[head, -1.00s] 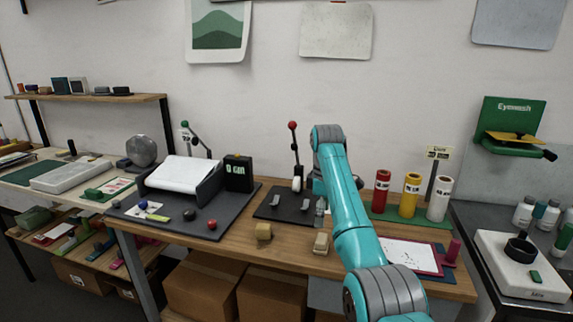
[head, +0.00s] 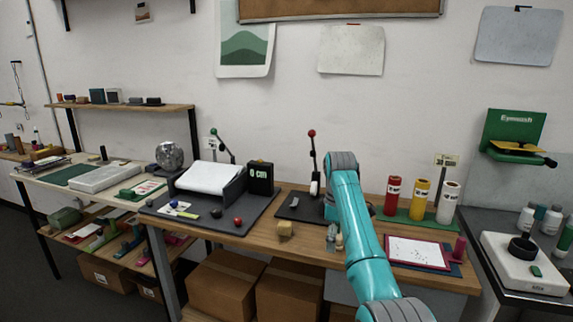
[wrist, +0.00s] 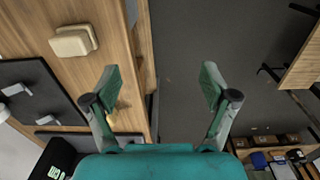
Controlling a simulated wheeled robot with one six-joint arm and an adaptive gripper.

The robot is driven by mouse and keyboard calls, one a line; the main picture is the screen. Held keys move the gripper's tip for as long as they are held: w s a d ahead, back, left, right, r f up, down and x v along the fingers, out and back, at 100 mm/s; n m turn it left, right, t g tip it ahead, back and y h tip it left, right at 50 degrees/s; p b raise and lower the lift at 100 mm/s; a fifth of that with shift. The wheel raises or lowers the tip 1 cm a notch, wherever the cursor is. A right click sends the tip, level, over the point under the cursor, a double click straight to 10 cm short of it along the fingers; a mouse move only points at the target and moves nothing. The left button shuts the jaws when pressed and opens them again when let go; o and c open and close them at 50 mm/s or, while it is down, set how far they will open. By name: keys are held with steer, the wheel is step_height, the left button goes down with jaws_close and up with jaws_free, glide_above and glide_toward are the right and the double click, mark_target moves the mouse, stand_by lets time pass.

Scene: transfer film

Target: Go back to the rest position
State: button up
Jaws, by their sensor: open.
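My gripper (wrist: 160,88) is open in the wrist view, with its two fingers wide apart and nothing between them. It is over the front edge of the wooden bench (wrist: 130,60), with bare grey floor showing beyond the edge. My teal arm (head: 357,225) reaches up from the lower right of the head view and bends at a grey joint.
A tan block (head: 286,229) lies on the bench; a tan block (wrist: 73,41) shows in the wrist view. A black plate (wrist: 35,95) with metal clips is near. Red (head: 393,196), yellow (head: 420,200) and white rolls (head: 448,204) stand right of my arm. Cardboard boxes (head: 226,285) sit below.

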steer(key=s+d+f+m+t, duration=0.1)
steer(key=s+f+m+t, duration=0.15)
steer(key=f, duration=1.15)
steer(key=s+f+m+t, duration=0.1)
steer(key=s+f, duration=0.2)
steer(key=f, duration=1.1)
steer(key=s+d+f+m+t, duration=0.1)
steer(key=s+f+m+t, duration=0.1)
steer(key=s+f, duration=0.75)
steer(key=s+d+f+m+t, duration=0.1)
steer(key=s+f+t, duration=0.1)
steer(key=s+f, duration=0.75)
steer(key=s+d+r+m+t, duration=0.15)
steer(key=s+r, duration=0.25)
steer(key=s, duration=1)
steer(key=s+r+m+t, duration=0.2)
steer(key=s+r+m, duration=0.15)
steer(key=s, duration=0.95)
steer(key=s+r+m+t, duration=0.1)
steer(key=s+r, duration=0.7)
steer(key=r, duration=0.4)
steer(key=s+r+m+t, duration=0.1)
steer(key=s+r+t, duration=0.1)
steer(key=s+r, duration=0.7)
step_height(320, 180, up, 3)
steer(key=shift+d+r+m+t, duration=0.1)
steer(key=shift+d+m+t, duration=0.1)
steer(key=shift+m+t, duration=0.15)
